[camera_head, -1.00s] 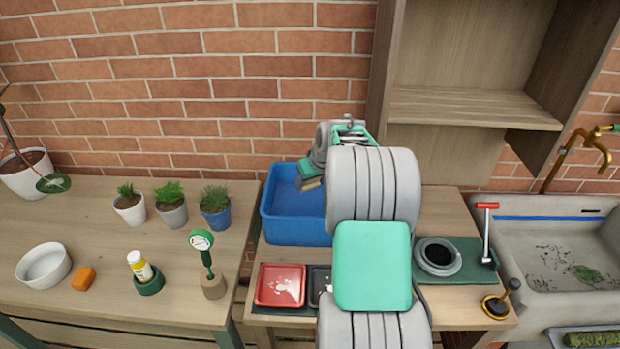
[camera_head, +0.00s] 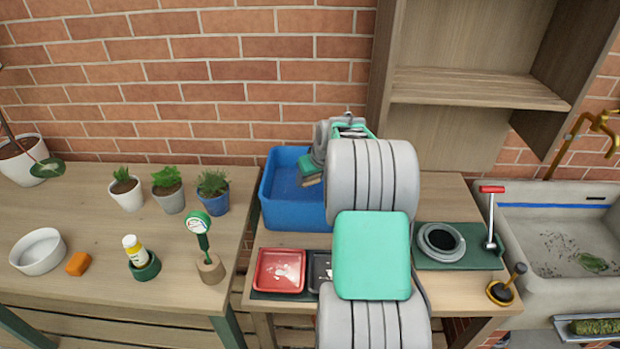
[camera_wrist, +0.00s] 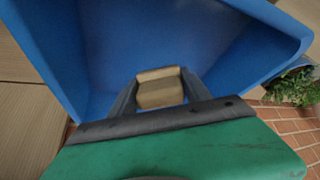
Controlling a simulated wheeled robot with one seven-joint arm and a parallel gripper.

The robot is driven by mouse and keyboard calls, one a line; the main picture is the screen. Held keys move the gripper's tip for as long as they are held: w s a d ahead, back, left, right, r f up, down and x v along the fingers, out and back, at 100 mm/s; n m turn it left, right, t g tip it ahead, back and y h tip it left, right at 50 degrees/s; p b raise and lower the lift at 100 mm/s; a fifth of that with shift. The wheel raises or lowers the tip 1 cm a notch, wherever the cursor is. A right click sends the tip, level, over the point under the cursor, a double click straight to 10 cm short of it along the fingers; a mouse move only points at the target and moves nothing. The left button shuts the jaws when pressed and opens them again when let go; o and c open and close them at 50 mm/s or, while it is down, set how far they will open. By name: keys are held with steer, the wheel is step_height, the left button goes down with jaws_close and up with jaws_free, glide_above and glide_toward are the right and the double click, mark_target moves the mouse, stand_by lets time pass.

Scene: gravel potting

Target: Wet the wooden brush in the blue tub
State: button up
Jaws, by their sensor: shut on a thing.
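The blue tub (camera_head: 292,212) stands at the back left of the right-hand table, against the brick wall. In the wrist view its blue walls (camera_wrist: 215,45) surround the view of my fingers. My gripper (camera_head: 311,176) is over the tub's right part, with its fingers pointing down into it. In the wrist view my gripper (camera_wrist: 160,92) is shut on the wooden brush (camera_wrist: 160,90), which shows as a tan wooden block between the fingers. The brush's lower side is hidden, and I cannot tell whether it touches the water. My arm covers the tub's right side.
A red tray (camera_head: 279,271) and a dark tray (camera_head: 319,270) lie in front of the tub. Three small potted plants (camera_head: 168,190) stand to the left. A grey round pot (camera_head: 440,241) sits on a green mat at right. A shelf (camera_head: 478,88) hangs above right.

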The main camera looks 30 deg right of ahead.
steer(key=shift+r+p, duration=2.55)
steer(key=shift+r, duration=2.2)
step_height(320, 180, up, 4)
steer(key=shift+r+p, duration=0.1)
steer(key=shift+p, duration=1)
